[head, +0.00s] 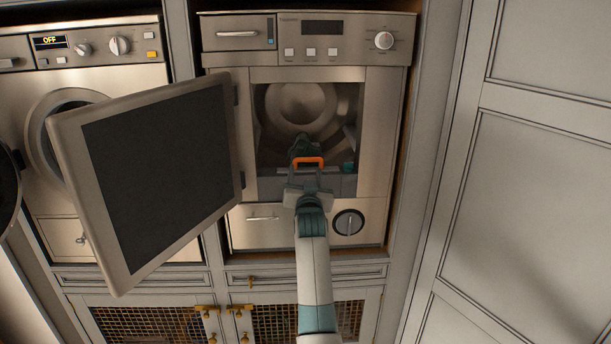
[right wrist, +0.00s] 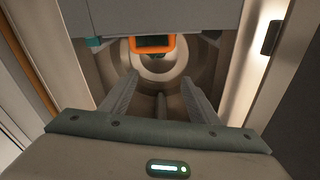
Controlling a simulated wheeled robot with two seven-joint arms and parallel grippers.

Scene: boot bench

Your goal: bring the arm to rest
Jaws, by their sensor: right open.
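My right arm reaches up to the open front of the right-hand machine (head: 382,140). My right gripper (head: 308,178) is at the lower edge of its opening. In the right wrist view my right gripper (right wrist: 158,82) has its two fingers spread, with nothing held between them. An orange handle (head: 309,160) shows just past the fingers in the head view. It also shows in the right wrist view (right wrist: 137,40), beyond the fingertips, with a dark green part within it. I cannot tell whether a finger touches it. My left gripper is not in view.
The machine's door (head: 160,180) hangs open to the left, in front of a second machine (head: 105,75) reading OFF. A small teal part (head: 348,167) sits right of the handle. Tall panelled cabinet doors (head: 540,180) stand at the right, and mesh cupboard doors (head: 150,325) are below.

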